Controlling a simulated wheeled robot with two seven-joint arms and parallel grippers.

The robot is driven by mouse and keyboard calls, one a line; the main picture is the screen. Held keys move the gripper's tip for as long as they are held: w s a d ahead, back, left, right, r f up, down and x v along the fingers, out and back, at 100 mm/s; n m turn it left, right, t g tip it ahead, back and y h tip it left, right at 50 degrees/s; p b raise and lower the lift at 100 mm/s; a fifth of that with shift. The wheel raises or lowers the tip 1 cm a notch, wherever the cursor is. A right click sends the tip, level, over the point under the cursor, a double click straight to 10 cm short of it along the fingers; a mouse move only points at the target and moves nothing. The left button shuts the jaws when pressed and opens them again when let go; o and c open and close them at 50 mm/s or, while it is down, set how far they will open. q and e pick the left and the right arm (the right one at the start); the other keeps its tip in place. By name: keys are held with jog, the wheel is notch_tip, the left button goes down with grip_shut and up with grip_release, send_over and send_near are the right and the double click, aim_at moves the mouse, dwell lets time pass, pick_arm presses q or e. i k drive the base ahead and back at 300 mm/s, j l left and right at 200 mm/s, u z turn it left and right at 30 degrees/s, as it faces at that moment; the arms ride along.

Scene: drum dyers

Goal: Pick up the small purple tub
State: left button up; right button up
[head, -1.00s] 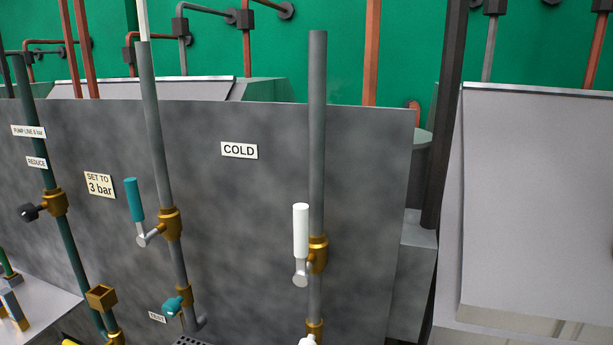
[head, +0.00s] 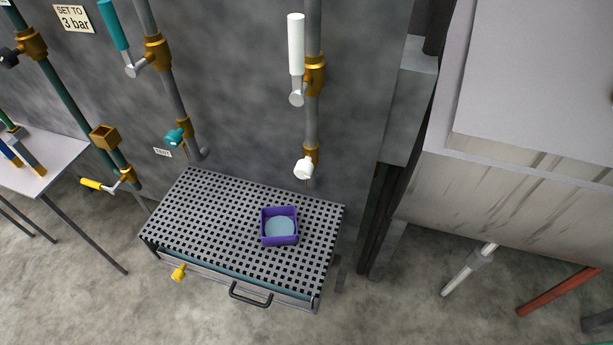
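The small purple tub (head: 279,240) stands upright on a perforated grey grate (head: 215,213), right of its middle. It is square and open at the top, and a pale blue surface shows inside it. It is below and a little left of the white-handled tap. Neither of my grippers is in view.
A pipe with a white lever (head: 296,44) and a white tap (head: 304,168) hangs behind the grate. A teal tap (head: 174,136) is to its left. A black handle (head: 250,294) and a yellow valve (head: 178,272) project from the grate's front. A side table (head: 50,165) stands left.

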aim_at(278, 223)
jog(key=u, duration=2)
jog(key=z, duration=1.8)
jog(key=k+l+u, duration=0.15)
jog(key=l+u, duration=0.2)
jog(key=k+l+u, duration=0.15)
jog(key=l+u, duration=0.15)
jog(key=l, duration=0.25)
jog(key=k+l+u, duration=0.35)
jog(key=i+l, duration=0.05)
jog(key=i, duration=0.05)
